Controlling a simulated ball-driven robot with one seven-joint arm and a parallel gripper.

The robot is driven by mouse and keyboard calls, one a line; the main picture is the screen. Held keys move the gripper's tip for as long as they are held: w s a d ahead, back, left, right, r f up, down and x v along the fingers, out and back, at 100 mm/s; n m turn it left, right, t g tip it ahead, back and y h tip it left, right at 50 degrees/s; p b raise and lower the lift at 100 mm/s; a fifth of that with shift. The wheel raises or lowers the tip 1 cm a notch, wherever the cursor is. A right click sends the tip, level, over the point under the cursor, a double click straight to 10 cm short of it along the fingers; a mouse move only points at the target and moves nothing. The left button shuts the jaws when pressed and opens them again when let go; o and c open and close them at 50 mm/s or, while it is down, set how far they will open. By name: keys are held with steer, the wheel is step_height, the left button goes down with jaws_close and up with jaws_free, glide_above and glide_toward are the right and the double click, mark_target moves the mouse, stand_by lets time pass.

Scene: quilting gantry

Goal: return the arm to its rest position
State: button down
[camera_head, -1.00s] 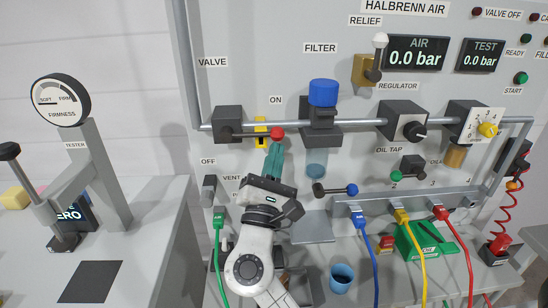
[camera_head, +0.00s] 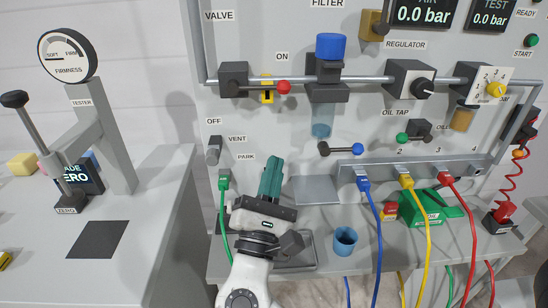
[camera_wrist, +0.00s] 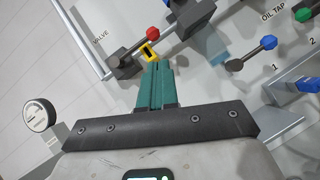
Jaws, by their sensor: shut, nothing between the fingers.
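My gripper (camera_head: 272,174) has teal fingers that are closed together with nothing between them. In the head view it points up in front of the grey panel, below the valve with the red-ended lever (camera_head: 283,87) and apart from it. The wrist view also shows the closed fingers (camera_wrist: 156,87), with the red lever knob (camera_wrist: 153,34) and a yellow bracket (camera_wrist: 149,52) beyond their tips. The lever points right, beside the yellow bracket (camera_head: 267,90) under the ON label. The arm rises from the bottom of the head view.
The firmness tester (camera_head: 70,56) stands on the left bench. A blue cup (camera_head: 344,240) stands on the shelf right of my gripper. Green (camera_head: 224,183), blue (camera_head: 363,183), yellow (camera_head: 406,182) and red (camera_head: 445,179) hose plugs sit along the panel. A blue-topped filter (camera_head: 330,48) hangs above right.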

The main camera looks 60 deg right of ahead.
steer(key=shift+s+a+f, duration=0.1)
steer(key=shift+a+f, duration=0.05)
steer(key=s+d+f+m+g+y, duration=0.25)
steer(key=d+f+m+y, duration=0.2)
steer(key=f, duration=0.45)
steer(key=s+d+f+m+g+y, duration=0.2)
steer(key=s+d+f+m+y, duration=0.25)
steer(key=f, duration=0.45)
steer(key=s+a+f+m+g+y, duration=0.1)
steer(key=s+a+f+m+y, duration=0.2)
steer(key=a+f+y, duration=0.3)
steer(key=s+a+f+m+g+y, duration=0.2)
steer(key=s+a+f+m+y, duration=0.2)
steer(key=a+f+y, duration=0.3)
steer(key=s+a+f, duration=0.1)
steer(key=a+f, duration=0.2)
steer(key=f, duration=0.1)
steer(key=shift+a, duration=0.15)
